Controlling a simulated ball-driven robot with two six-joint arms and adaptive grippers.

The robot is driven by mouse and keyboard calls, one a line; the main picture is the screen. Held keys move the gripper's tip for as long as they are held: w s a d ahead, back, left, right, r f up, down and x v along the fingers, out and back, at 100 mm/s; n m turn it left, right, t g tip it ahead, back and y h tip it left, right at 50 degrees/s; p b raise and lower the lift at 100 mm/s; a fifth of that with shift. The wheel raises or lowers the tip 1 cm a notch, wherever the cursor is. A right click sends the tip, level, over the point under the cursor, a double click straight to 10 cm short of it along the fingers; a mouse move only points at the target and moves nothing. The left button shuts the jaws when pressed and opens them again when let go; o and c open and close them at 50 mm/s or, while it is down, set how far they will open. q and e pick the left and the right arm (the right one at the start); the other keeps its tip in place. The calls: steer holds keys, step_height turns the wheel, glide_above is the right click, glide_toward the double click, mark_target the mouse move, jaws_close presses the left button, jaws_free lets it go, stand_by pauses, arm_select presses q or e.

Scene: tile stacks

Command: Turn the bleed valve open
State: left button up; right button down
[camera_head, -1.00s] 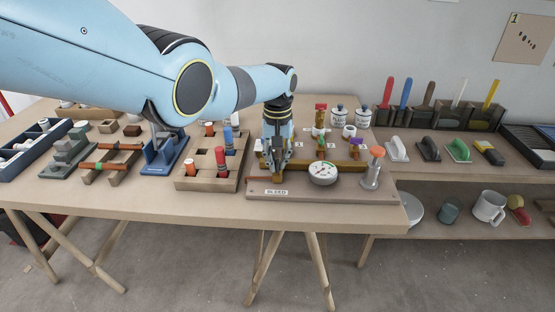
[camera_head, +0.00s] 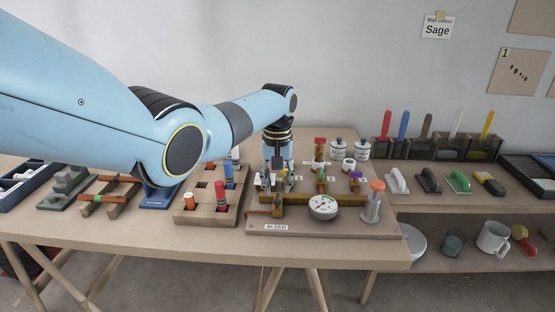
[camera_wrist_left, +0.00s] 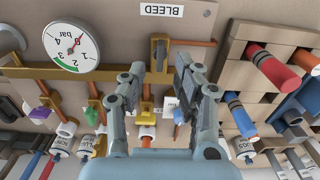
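The bleed board (camera_head: 340,230) carries a "BLEED" label (camera_head: 276,227), a round dial gauge (camera_head: 323,207) and a brass pipe. My left gripper (camera_head: 278,200) points down over the left part of this board, behind the label. In the left wrist view my left gripper (camera_wrist_left: 160,65) has its fingers apart. A small grey lever (camera_wrist_left: 159,52), apparently the bleed valve's handle, shows in line with the gap between the fingertips. I cannot tell whether they touch it. The gauge (camera_wrist_left: 70,45) reads off its green band. My right gripper is not in view.
A grey post with an orange knob (camera_head: 375,200) stands at the board's right end. Small valves with green (camera_head: 321,173) and purple (camera_head: 355,175) handles are behind the gauge. A wooden peg block (camera_head: 210,205) stands left. The bench front is clear.

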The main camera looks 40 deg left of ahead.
mark_target(277, 197)
arm_select(q)
step_height(277, 197, up, 8)
steer(key=shift+r, duration=0.25)
stand_by(0.4)
